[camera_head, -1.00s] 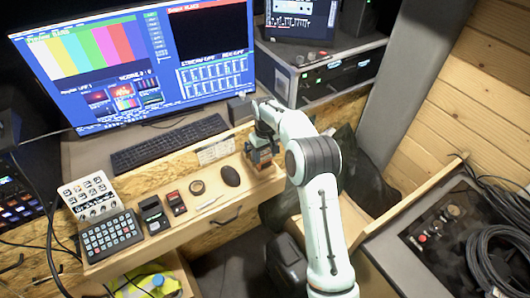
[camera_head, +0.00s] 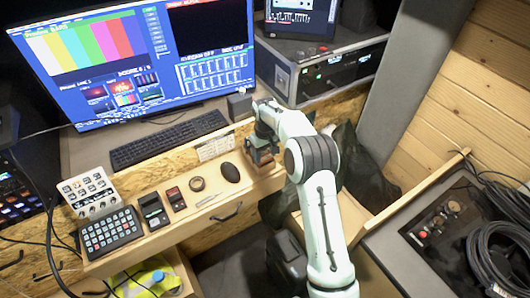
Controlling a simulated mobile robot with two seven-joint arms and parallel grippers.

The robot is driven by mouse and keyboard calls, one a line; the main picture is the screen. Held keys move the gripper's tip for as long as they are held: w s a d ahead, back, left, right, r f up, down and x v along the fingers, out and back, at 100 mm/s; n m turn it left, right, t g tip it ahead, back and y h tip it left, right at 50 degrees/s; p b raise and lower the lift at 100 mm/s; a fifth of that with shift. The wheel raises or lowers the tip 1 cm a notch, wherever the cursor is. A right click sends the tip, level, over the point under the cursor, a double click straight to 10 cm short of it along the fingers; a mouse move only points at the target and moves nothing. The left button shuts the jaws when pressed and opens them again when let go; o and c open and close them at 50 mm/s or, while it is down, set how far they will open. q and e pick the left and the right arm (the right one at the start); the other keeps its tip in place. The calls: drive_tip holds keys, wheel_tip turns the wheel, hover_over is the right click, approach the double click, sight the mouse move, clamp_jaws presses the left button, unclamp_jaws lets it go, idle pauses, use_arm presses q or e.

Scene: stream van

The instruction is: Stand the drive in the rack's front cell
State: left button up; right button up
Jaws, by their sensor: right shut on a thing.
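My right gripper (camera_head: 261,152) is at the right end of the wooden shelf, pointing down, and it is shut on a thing. That thing is small, dark and mostly hidden by the gripper; I take it to be the drive. A small brown rack (camera_head: 263,168) stands right under the gripper, largely covered by it. I cannot tell its cells apart, or whether the drive is inside the front one or just above it. My left gripper is not in view.
On the shelf (camera_head: 216,214) left of the rack are a black mouse (camera_head: 230,172), a tape roll (camera_head: 197,184), two small dark devices (camera_head: 153,210) (camera_head: 176,199) and a button panel (camera_head: 110,231). A keyboard (camera_head: 168,139) and a monitor (camera_head: 140,60) are behind.

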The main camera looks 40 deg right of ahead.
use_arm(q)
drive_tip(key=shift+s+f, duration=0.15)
use_arm(e)
drive_tip(key=shift+f, duration=0.5)
drive_tip(key=o, duration=1.2)
drive_tip(key=shift+r, duration=0.15)
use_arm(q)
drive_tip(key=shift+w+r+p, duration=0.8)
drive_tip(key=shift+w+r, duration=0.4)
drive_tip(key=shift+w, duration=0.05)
use_arm(e)
wheel_tip(320, 180, up, 13)
drive_tip(key=shift+r, duration=0.1)
